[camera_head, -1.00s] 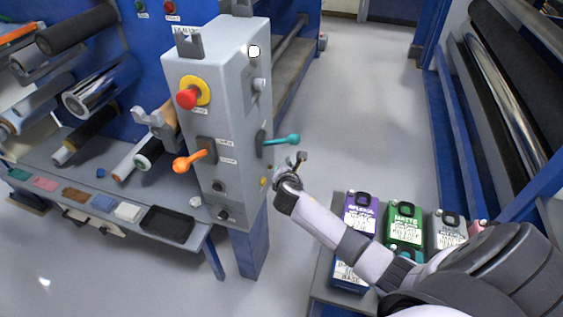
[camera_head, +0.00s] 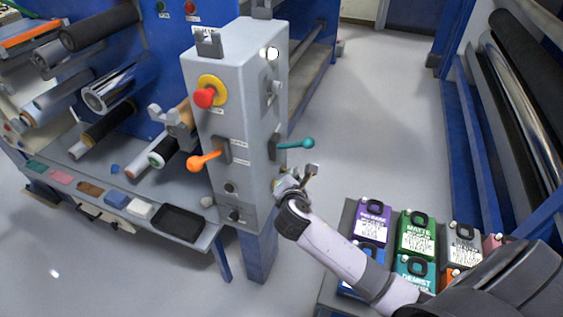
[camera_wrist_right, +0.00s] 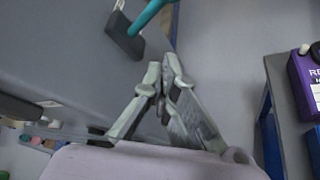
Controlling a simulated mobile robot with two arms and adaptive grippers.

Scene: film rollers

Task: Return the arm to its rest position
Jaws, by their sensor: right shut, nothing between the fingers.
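My right arm comes in from the lower right of the head view. Its right gripper (camera_head: 313,170) is beside the right face of the grey control box (camera_head: 215,130), just below the teal lever (camera_head: 295,145). The gripper is shut and empty. In the right wrist view the two fingers (camera_wrist_right: 163,72) meet at their tips, with the teal lever (camera_wrist_right: 150,15) above them and apart from them. I cannot tell from the head view whether the gripper touches the box. My left gripper is not in view.
An orange lever (camera_head: 204,161) and a red button (camera_head: 205,97) are on the box's front. Rollers line both sides; open floor lies behind.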

